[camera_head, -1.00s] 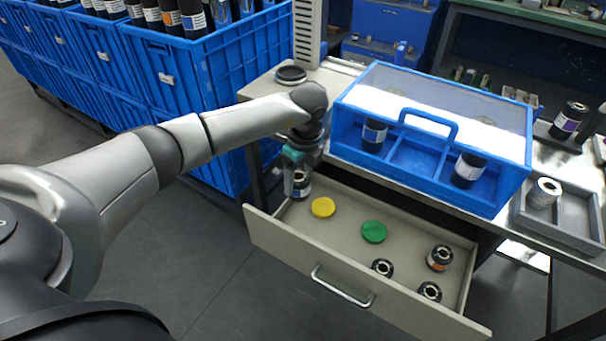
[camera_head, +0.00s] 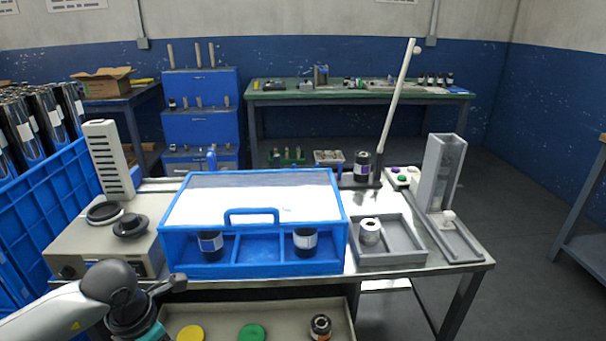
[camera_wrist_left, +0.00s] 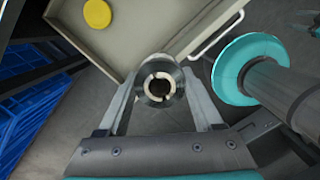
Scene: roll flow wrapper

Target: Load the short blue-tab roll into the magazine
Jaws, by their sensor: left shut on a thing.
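My left gripper (camera_wrist_left: 160,84) is shut on a short roll (camera_wrist_left: 160,97) with a dark outside and a pale core, seen end-on in the left wrist view. A blue tab cannot be made out on it. In the head view my left wrist is at the bottom left; its fingers and the held roll are below the frame. A tall grey upright channel (camera_head: 443,170), possibly the magazine, stands at the right end of the table.
A blue case (camera_head: 255,265) with a handle and two dark rolls stands mid-table. A grey tray (camera_head: 390,258) holds a pale roll (camera_head: 370,232). The open drawer (camera_head: 290,320) holds yellow (camera_head: 190,333) and green (camera_head: 252,333) discs and a dark roll (camera_head: 320,327). A pole (camera_head: 395,110) rises behind the tray.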

